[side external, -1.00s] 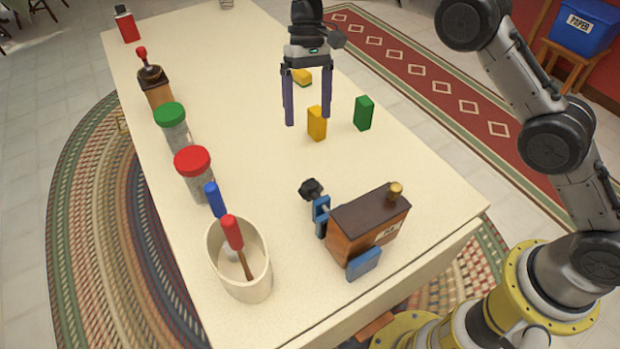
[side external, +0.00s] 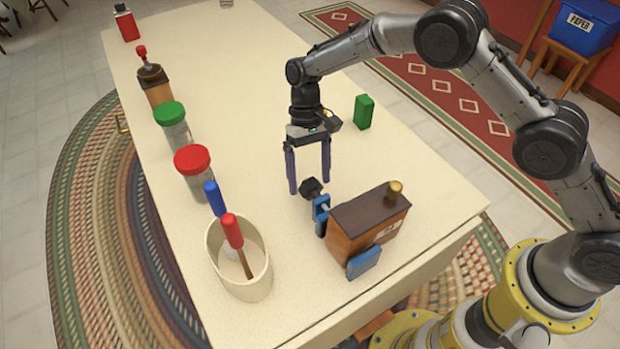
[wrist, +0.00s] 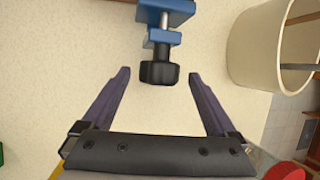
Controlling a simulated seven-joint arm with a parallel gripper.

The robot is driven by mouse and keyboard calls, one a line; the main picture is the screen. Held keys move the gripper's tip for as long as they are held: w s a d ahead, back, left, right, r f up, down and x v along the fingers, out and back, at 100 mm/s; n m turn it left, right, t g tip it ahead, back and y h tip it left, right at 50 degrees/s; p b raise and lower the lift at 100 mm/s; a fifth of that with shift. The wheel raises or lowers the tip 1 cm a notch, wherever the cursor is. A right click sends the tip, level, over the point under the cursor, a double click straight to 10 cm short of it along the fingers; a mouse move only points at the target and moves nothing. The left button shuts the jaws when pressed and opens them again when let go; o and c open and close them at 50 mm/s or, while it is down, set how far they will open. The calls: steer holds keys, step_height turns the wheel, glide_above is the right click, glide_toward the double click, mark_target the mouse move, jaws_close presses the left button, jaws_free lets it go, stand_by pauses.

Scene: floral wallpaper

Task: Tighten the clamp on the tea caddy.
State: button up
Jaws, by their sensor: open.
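The tea caddy (side external: 357,232) is a brown wooden box with a dark lid and a brass knob, near the table's front right. A blue clamp (side external: 321,216) grips it, with one blue jaw on the near side (side external: 364,262). Its black knob (side external: 311,187) points away from the caddy on a metal screw. My gripper (side external: 310,186) is open and points down beside the knob. In the wrist view the black knob (wrist: 159,73) lies just ahead of and between the open fingertips (wrist: 159,73), apart from both; part of the blue clamp (wrist: 166,12) shows beyond.
A cream crock (side external: 262,283) with red- and blue-handled tools stands left of the caddy. Jars with red (side external: 193,160) and green (side external: 169,114) lids line the left edge. A green block (side external: 364,112) stands behind my gripper. The table between is clear.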

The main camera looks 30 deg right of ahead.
steer(key=shift+s+a+f, duration=0.1)
steer(key=shift+s+f, duration=0.1)
steer(key=shift+f, duration=0.25)
steer(key=c, duration=1.4)
steer(key=shift+o, duration=0.2)
steer(key=h, duration=0.2)
steer(key=a+m+h, duration=0.1)
steer(key=h, duration=0.5)
steer(key=m+h, duration=0.1)
steer(key=h, duration=0.1)
steer(key=shift+a+f, duration=0.2)
steer(key=shift+a, duration=0.1)
steer(key=shift+h, duration=0.3)
